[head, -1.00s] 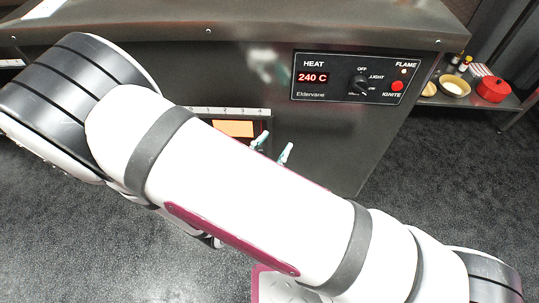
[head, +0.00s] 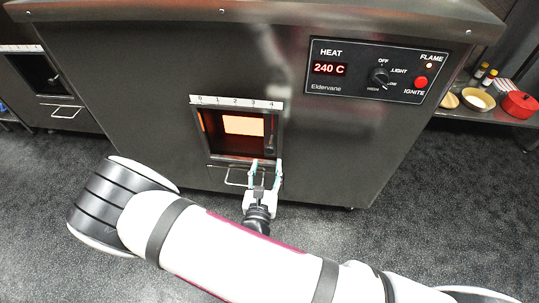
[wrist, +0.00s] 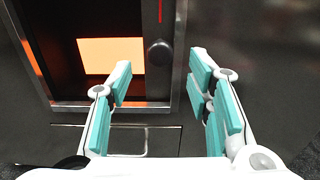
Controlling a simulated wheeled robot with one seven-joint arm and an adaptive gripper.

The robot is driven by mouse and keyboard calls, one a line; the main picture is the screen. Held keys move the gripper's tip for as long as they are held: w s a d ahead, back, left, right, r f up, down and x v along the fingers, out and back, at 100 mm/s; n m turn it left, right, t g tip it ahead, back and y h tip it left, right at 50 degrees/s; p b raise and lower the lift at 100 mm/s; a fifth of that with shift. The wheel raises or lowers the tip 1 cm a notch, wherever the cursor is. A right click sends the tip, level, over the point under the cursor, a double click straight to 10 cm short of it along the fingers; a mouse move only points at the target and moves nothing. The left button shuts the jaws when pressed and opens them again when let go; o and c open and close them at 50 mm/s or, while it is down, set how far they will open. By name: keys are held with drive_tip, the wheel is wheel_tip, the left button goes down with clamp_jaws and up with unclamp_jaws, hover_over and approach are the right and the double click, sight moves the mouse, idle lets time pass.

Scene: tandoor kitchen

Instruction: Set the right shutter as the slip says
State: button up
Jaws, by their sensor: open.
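The right shutter (wrist: 157,75) is a dark panel at the right side of the lit oven window, with a round black knob (wrist: 160,53) and a red line above it. In the head view the shutter (head: 270,133) stands under the 4 end of the 0 to 4 scale (head: 236,102), and most of the window is uncovered. My gripper (head: 266,168) is open and empty in front of the window's lower right corner. In the wrist view the knob appears between my spread fingers (wrist: 160,72), apart from both. I cannot make out a slip.
A wire handle (head: 236,178) sits below the window. The control panel (head: 367,72) reads 240 C. A second oven window (head: 33,72) is at far left. A shelf at right holds a red pot (head: 519,104) and bowls.

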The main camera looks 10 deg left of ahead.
sight(269, 151)
drive_tip(key=shift+w+d+b, duration=0.1)
drive_tip(key=shift+w+b, duration=0.7)
drive_tip(key=shift+w, duration=2.35)
clamp_jaws()
